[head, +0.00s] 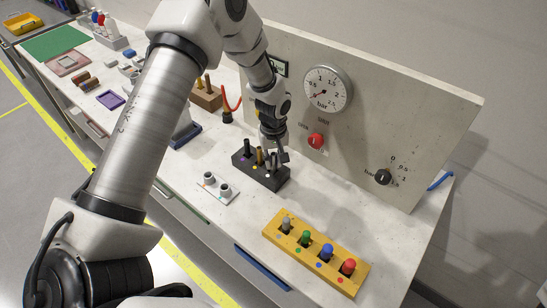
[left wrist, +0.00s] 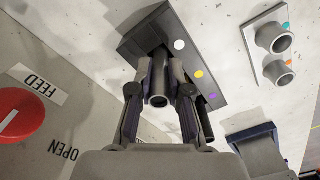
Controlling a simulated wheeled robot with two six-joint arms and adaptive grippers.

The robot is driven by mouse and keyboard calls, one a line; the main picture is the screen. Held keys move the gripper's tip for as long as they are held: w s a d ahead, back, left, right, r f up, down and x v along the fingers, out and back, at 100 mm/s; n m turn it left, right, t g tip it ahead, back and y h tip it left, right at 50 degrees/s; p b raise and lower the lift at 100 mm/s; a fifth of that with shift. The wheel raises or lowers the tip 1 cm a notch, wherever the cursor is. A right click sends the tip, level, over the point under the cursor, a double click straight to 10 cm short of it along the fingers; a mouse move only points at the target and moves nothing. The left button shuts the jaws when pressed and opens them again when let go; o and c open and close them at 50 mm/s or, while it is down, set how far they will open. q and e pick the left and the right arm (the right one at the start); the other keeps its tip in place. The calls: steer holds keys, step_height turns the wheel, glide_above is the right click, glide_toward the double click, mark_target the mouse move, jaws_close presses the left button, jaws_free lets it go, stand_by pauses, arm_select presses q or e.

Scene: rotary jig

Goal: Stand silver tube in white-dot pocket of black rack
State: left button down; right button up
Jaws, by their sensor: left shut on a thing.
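The black rack (head: 258,172) stands on the white bench below the grey panel. It also shows in the left wrist view (left wrist: 160,30), with white, yellow and purple dots along one face. My left gripper (head: 275,157) is over the rack's right end, pointing down. In the left wrist view its fingers (left wrist: 160,88) are shut on the silver tube (left wrist: 158,98), which lines up with the white-dot end. I cannot tell how deep the tube's lower end sits in the pocket. A dark tube (head: 247,147) and a brass tube (head: 260,155) stand in the other pockets.
A yellow rack (head: 272,240) with several coloured knobs stands nearer the front right. A white plate with two grey cups (head: 208,192) lies front-left of the black rack. The panel with gauge (head: 327,90) and red knob (head: 316,141) rises close behind.

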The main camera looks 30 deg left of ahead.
arm_select(q)
steer(key=shift+s, duration=0.2)
steer(key=c, duration=1.1)
jaws_free()
steer(key=shift+w, duration=0.15)
steer(key=shift+r, duration=0.1)
step_height(320, 180, up, 11)
steer(key=b, duration=0.3)
steer(key=shift+r, duration=0.55)
